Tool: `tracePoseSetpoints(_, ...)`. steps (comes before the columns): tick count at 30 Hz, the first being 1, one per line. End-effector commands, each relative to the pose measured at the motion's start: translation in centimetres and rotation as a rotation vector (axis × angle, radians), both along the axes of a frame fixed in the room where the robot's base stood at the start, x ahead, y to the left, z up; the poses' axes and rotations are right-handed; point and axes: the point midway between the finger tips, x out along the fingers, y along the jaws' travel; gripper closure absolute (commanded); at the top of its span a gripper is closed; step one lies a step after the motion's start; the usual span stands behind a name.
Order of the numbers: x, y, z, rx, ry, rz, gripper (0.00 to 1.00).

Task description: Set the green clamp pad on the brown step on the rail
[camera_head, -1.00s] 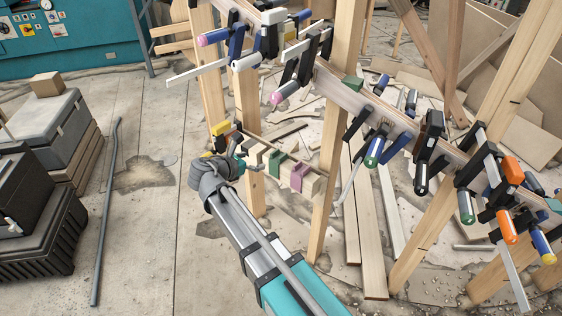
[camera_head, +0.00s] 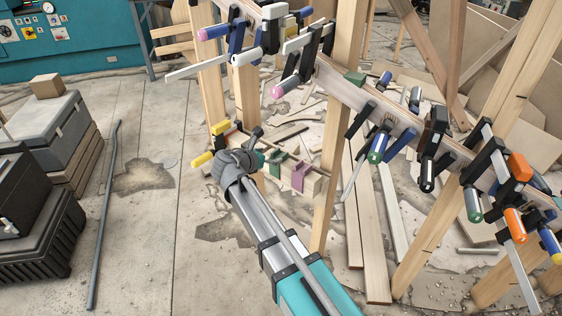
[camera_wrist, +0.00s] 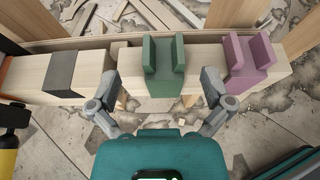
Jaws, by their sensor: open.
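The green clamp pad (camera_wrist: 164,66) is a U-shaped block on a pale wooden bar (camera_wrist: 40,70) in the middle of the wrist view; it also shows in the head view (camera_head: 278,163). My gripper (camera_wrist: 159,80) is open and empty, with one finger to the left of the green pad and one to the right, both apart from it at its near side. In the head view my gripper (camera_head: 258,150) is at the bar's near side, and the wrist partly hides the bar. I cannot pick out a brown step for sure.
A purple pad (camera_wrist: 247,60) sits on the bar close to the right finger. A dark pad (camera_wrist: 62,70) is at left. A yellow-handled clamp (camera_wrist: 8,150) is at lower left. The curved stringer (camera_head: 340,92) with several clamps and another green block (camera_head: 356,78) runs to the right.

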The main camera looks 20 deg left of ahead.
Motion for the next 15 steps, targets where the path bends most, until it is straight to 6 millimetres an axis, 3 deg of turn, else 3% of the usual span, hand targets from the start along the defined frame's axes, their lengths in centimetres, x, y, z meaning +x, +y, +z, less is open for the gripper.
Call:
tracePoseSetpoints(5, 0.5, -0.3, -0.2, 0.000, 0.000, -0.002, 0.00)
tracePoseSetpoints(15, 3.6, -1.7, -1.4, -0.001, 0.000, -0.004, 0.00)
